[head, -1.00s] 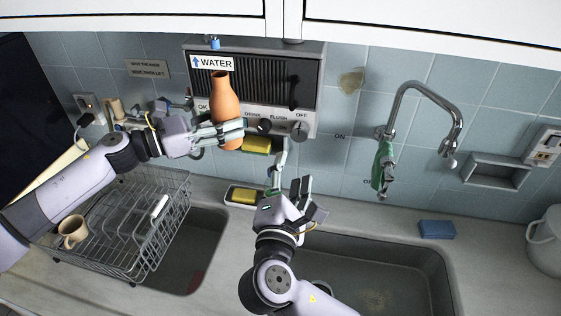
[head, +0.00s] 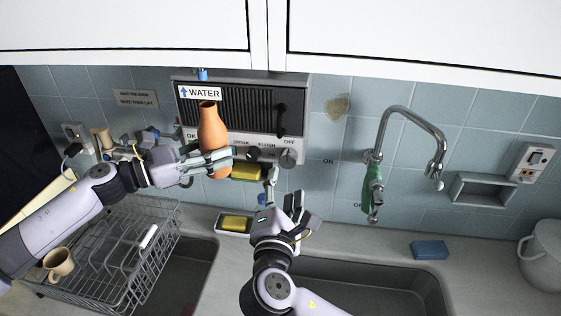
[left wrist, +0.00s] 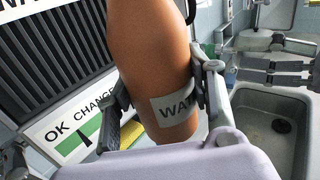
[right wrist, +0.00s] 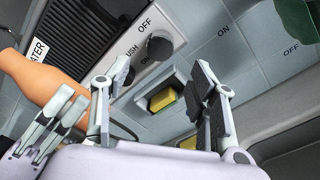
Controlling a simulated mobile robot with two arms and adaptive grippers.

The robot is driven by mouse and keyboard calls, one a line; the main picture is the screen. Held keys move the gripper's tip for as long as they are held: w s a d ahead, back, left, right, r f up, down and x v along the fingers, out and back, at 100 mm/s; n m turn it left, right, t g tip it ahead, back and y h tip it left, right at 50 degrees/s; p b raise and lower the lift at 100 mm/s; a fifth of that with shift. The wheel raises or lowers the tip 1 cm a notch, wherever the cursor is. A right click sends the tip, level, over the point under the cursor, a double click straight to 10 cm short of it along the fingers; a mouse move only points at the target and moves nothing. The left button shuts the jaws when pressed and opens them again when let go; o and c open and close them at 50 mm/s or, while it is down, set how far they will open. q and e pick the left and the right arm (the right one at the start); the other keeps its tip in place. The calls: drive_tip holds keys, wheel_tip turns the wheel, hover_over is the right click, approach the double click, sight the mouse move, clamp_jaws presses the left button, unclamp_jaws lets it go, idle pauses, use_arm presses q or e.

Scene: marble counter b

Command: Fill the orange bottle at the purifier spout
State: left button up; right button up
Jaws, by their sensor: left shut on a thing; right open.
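The orange bottle (head: 213,135) is upright in front of the purifier (head: 240,108), under its WATER label. My left gripper (head: 207,160) is shut around the bottle's lower body; the left wrist view shows the bottle (left wrist: 155,50) between both fingers, with a partly hidden label. My right gripper (head: 298,208) is open and empty, below and right of the knobs. The right wrist view shows its spread fingers (right wrist: 158,105).
A yellow sponge in a tray (head: 235,223) lies on the counter behind the sinks. A wire dish rack (head: 120,250) with a mug (head: 58,263) is at left. The tap (head: 410,118) stands over the right sink. A blue sponge (head: 430,250) and white pot (head: 541,255) are at right.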

sight(288, 163)
drive_tip(key=w, duration=0.3)
drive_tip(key=w+d, duration=0.1)
drive_tip(key=w, duration=0.4)
drive_tip(key=shift+w+d, duration=0.15)
drive_tip(key=shift+w, duration=0.25)
drive_tip(key=shift+c, duration=0.3)
